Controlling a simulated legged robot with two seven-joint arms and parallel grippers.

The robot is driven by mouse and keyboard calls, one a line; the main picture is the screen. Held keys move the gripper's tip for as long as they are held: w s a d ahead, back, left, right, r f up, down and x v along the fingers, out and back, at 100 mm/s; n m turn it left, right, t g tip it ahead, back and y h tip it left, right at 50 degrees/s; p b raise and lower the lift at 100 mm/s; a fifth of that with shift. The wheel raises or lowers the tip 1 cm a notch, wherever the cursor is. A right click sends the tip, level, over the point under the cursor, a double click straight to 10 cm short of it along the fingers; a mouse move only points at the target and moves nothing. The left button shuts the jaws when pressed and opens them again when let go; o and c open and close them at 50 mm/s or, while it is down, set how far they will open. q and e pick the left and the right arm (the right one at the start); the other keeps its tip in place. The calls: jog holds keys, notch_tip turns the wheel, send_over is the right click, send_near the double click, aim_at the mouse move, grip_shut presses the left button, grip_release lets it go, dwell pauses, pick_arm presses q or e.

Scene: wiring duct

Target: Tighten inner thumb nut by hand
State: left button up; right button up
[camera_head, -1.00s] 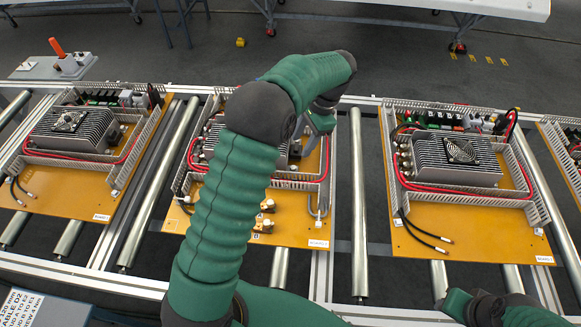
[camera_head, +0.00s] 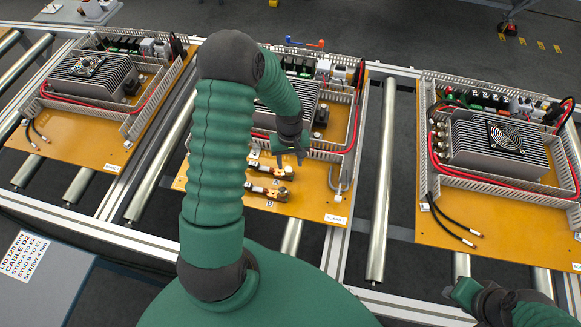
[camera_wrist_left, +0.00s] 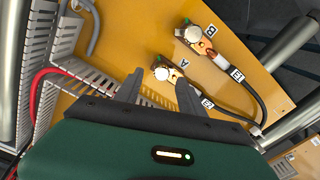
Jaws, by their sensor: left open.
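On the middle board (camera_head: 313,203), two cable lugs sit on studs near the front, each with a pale round thumb nut on top. In the left wrist view, the nut by label A (camera_wrist_left: 161,73) is the nearer one, just beyond my fingertips. The nut by label B (camera_wrist_left: 191,34) is farther off. Black cables run from both lugs. My left gripper (camera_head: 290,158) is open and empty, pointing down beside the inner stud (camera_head: 286,171); it also shows in the left wrist view (camera_wrist_left: 158,92). My right gripper (camera_head: 457,291) is at the lower right, its jaws unclear.
A slotted duct wall (camera_wrist_left: 85,72) and red cable stand close to my left gripper. A finned heat sink (camera_head: 300,100) is behind my left forearm. A grey bent cable (camera_head: 342,182) lies right of the studs. Rollers (camera_head: 382,180) separate the neighbouring boards.

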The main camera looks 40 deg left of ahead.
aim_at(287, 168)
pick_arm(q)
jog(key=f, duration=0.2)
jog(key=a+f, duration=0.1)
jog(key=f, duration=0.1)
jog(key=shift+a+f, duration=0.2)
jog(key=shift+f, duration=0.05)
jog(key=shift+s+d+f, duration=0.1)
jog(key=shift+d, duration=0.25)
jog(key=shift+d+r, duration=0.2)
jog(key=shift+d, duration=0.25)
jog(key=shift+c, duration=3.1)
jog(key=shift+a, duration=0.45)
grip_shut()
pick_arm(e)
jog(key=shift+s+a+r, duration=0.15)
jog(key=shift+s+a, duration=0.05)
jog(key=shift+a, duration=0.25)
